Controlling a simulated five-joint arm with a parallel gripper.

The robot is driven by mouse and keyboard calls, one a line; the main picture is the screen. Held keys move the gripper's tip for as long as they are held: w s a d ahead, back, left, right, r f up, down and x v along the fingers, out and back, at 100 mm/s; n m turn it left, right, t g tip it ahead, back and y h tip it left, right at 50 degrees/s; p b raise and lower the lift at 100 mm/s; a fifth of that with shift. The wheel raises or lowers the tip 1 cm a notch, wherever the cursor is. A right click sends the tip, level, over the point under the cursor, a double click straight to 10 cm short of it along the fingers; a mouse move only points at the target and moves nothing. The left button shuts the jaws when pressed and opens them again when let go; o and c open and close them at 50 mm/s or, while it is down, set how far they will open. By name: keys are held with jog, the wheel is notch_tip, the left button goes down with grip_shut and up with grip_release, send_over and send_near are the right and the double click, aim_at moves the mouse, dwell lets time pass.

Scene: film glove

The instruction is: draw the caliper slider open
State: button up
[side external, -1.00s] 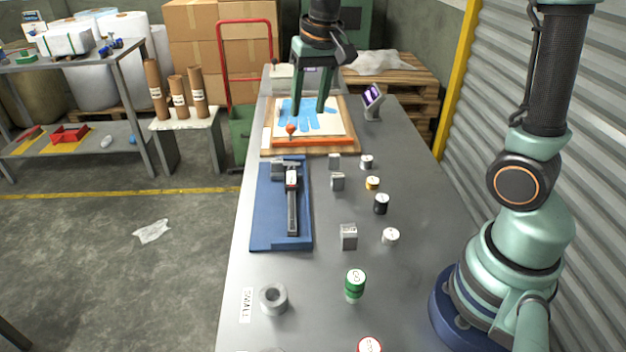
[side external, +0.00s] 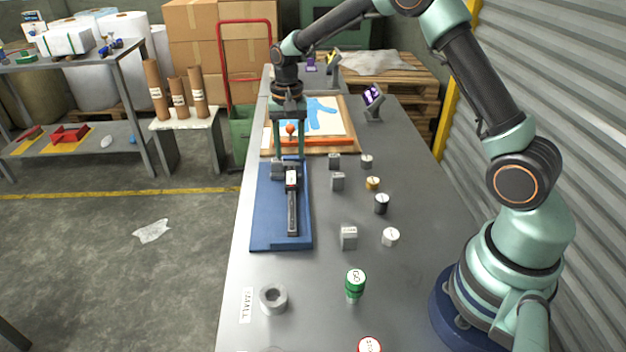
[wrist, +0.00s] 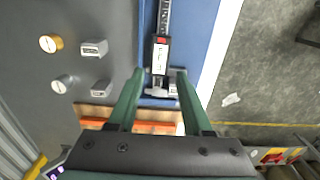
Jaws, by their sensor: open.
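The caliper (side external: 292,205) lies on a blue tray (side external: 268,225) on the grey bench. Its slider (side external: 291,180), with a small display, sits near the far end of the beam by the jaws (side external: 283,166). In the wrist view the slider (wrist: 160,58) shows between and beyond my fingertips, with a red mark on it. My gripper (side external: 290,157) is open and points down at the far end of the blue tray, over the caliper's jaw end. In the wrist view its two green fingers (wrist: 159,72) stand apart on either side of the caliper. I cannot tell its exact height.
An orange-edged board (side external: 335,142) with a blue glove print lies behind the tray. Several small blocks and weights, such as a silver block (side external: 348,238), stand to the right. A green GO button (side external: 355,284) and a metal ring (side external: 273,299) are nearer.

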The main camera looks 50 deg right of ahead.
aim_at(292, 201)
notch_tip(292, 201, down, 8)
jog(key=shift+r, duration=0.2)
grip_shut()
jog(key=shift+s+a, duration=2.65)
jog(key=shift+s, duration=0.05)
dwell(1.0)
dwell(0.3)
jog(key=shift+o, duration=2.2)
grip_release()
jog(key=shift+r, duration=0.1)
